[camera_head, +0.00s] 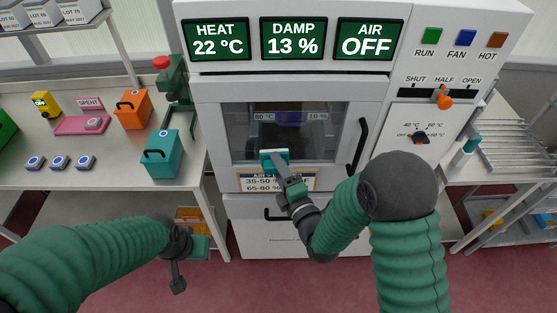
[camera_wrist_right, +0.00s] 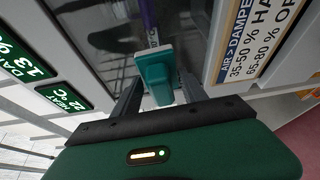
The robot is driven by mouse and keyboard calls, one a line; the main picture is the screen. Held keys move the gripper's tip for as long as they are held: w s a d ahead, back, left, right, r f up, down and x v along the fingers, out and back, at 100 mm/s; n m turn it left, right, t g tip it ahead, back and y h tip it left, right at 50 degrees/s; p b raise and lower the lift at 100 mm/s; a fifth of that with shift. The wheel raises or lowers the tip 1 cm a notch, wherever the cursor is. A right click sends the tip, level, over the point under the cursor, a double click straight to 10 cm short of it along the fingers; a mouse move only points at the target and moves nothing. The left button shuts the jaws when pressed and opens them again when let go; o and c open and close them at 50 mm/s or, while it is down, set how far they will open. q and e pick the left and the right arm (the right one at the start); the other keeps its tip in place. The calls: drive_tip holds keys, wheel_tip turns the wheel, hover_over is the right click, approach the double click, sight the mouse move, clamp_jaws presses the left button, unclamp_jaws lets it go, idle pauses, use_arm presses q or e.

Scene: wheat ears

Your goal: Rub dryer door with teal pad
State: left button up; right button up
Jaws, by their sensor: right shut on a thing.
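The dryer door (camera_head: 240,120) is closed, with a dark glass window and a black vertical handle (camera_head: 358,147) on its right. My right gripper (camera_head: 282,172) is shut on the teal pad (camera_head: 274,154) at the lower part of the window. In the right wrist view the teal pad (camera_wrist_right: 154,75) sits between the two fingers, its pale face toward the dark glass (camera_wrist_right: 100,45). I cannot tell whether the pad touches the glass. My left gripper (camera_head: 178,280) hangs low at the left, in front of the bench; its jaw state is unclear.
The left bench (camera_head: 110,185) carries a teal box (camera_head: 161,154), an orange box (camera_head: 133,108), a pink tray (camera_head: 75,126) and several blue-topped discs. A label plate (camera_head: 305,181) is below the window. An orange-knobbed lever (camera_head: 443,99) and a dial (camera_head: 421,138) are on the right panel.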

drive_tip(key=shift+s, duration=0.15)
drive_tip(key=shift+s+f, duration=0.1)
drive_tip(key=shift+s, duration=0.25)
drive_tip(key=shift+s+b, duration=0.55)
drive_tip(key=shift+s, duration=0.7)
drive_tip(key=shift+w, duration=0.1)
drive_tip(key=shift+w+b, duration=0.65)
drive_tip(key=shift+w, duration=2.8)
drive_tip(key=shift+w+b, duration=0.3)
drive_tip(key=shift+w, duration=0.7)
